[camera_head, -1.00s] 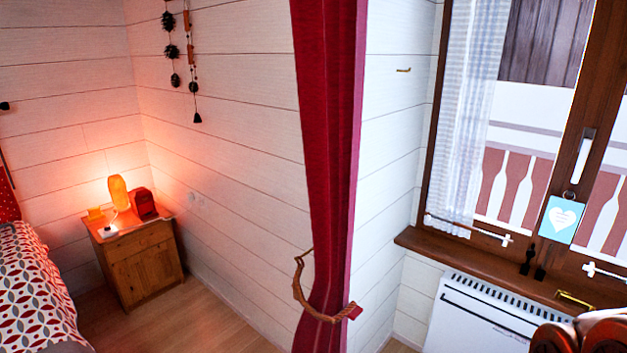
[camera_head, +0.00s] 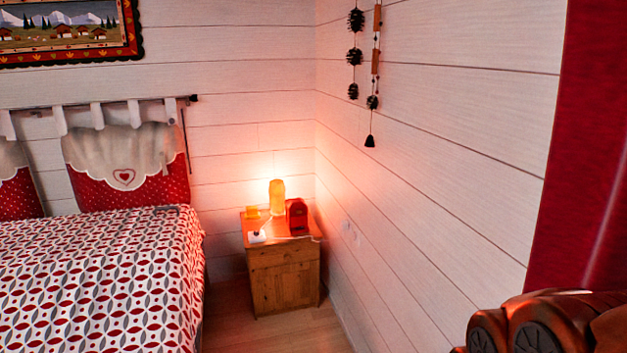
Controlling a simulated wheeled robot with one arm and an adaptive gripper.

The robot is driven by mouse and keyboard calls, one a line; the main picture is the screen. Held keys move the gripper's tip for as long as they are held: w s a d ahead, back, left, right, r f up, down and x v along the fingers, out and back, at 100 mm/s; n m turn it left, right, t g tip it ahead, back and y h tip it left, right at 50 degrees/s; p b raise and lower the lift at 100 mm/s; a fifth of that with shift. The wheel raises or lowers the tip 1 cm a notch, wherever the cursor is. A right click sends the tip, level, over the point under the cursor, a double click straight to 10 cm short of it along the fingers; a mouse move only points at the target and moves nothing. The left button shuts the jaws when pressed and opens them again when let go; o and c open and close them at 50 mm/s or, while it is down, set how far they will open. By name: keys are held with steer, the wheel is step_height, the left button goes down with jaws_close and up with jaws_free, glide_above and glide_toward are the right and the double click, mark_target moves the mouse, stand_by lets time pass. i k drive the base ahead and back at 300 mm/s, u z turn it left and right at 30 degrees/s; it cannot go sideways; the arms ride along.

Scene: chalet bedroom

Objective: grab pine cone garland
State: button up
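The pine cone garland (camera_head: 354,55) hangs on the white plank wall right of the corner, in the upper middle of the head view. It has dark pine cones on a string. Beside it hangs a second strand (camera_head: 376,62) with wooden pieces, a cone and a dark bell-like end; I cannot tell whether the two are joined. Their tops are cut off by the picture's edge. My gripper's fingers are not in view.
A wooden nightstand (camera_head: 285,280) with a glowing lamp (camera_head: 277,197) and a red object (camera_head: 297,215) stands in the corner. A bed (camera_head: 100,270) fills the left. A red curtain (camera_head: 590,150) hangs at right. Some wooden floor (camera_head: 270,333) is free in front of the nightstand.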

mark_target(355, 20)
steer(key=u, duration=0.3)
steer(key=k, duration=0.25)
steer(key=u, duration=0.35)
steer(key=i, duration=1.85)
steer(key=u, duration=0.05)
